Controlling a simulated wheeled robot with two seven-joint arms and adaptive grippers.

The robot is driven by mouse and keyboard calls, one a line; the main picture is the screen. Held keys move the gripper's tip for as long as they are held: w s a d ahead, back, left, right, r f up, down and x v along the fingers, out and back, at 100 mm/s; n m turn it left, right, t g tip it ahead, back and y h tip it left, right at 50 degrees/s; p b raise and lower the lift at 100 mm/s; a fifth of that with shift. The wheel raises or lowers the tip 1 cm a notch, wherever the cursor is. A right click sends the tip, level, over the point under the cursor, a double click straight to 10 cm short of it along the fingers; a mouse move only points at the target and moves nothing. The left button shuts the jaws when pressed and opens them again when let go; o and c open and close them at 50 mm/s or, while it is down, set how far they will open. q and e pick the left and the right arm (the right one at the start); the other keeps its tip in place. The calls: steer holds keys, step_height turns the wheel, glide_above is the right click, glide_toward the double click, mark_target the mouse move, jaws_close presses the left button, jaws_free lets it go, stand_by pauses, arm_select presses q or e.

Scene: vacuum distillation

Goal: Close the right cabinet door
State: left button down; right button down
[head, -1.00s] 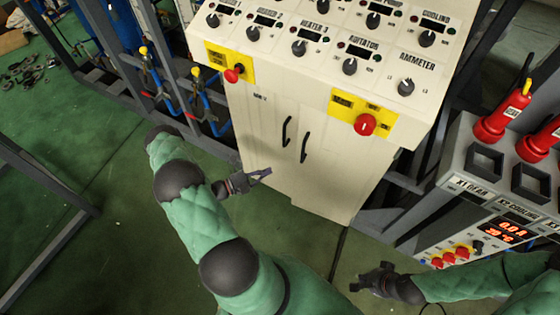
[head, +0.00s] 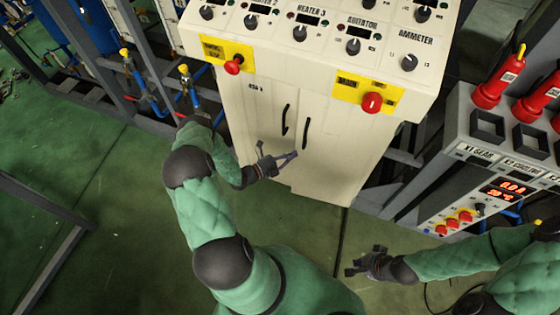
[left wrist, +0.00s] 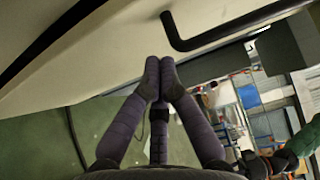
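The cream cabinet has a left door (head: 250,115) and a right door (head: 335,150), each with a black upright handle. The right handle (head: 306,133) is just above my left gripper. The right door's lower edge sits slightly lower than the left's; how far it stands ajar is unclear. My left gripper (head: 290,157) is in front of the lower doors. In the left wrist view, its fingertips (left wrist: 159,70) meet with nothing visible between them, below a black handle (left wrist: 185,42) and a pale panel (left wrist: 110,60). My right gripper (head: 364,262) is open and empty, over the floor to the lower right.
A control panel with knobs (head: 353,47) and red stop buttons (head: 372,103) tops the cabinet. An instrument box (head: 480,160) with red parts stands at right. Grey frames and blue piping (head: 190,97) stand at left. Green floor (head: 110,190) is clear in front.

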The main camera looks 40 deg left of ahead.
arm_select(q)
steer(key=shift+w+a+b, duration=0.15)
steer(key=shift+w+a, duration=0.05)
steer(key=shift+w, duration=0.45)
steer(key=shift+w+a+b, duration=0.2)
steer(key=shift+w+a, duration=0.05)
steer(key=shift+w, duration=0.4)
steer(key=shift+w+a+b, duration=0.15)
steer(key=shift+w+a, duration=0.05)
steer(key=shift+w, duration=0.45)
steer(key=w, duration=0.1)
steer(key=w+a+b, duration=0.2)
steer(key=w, duration=0.1)
steer(key=shift+w+r, duration=0.1)
steer(key=shift+r, duration=0.05)
steer(key=shift+d, duration=0.1)
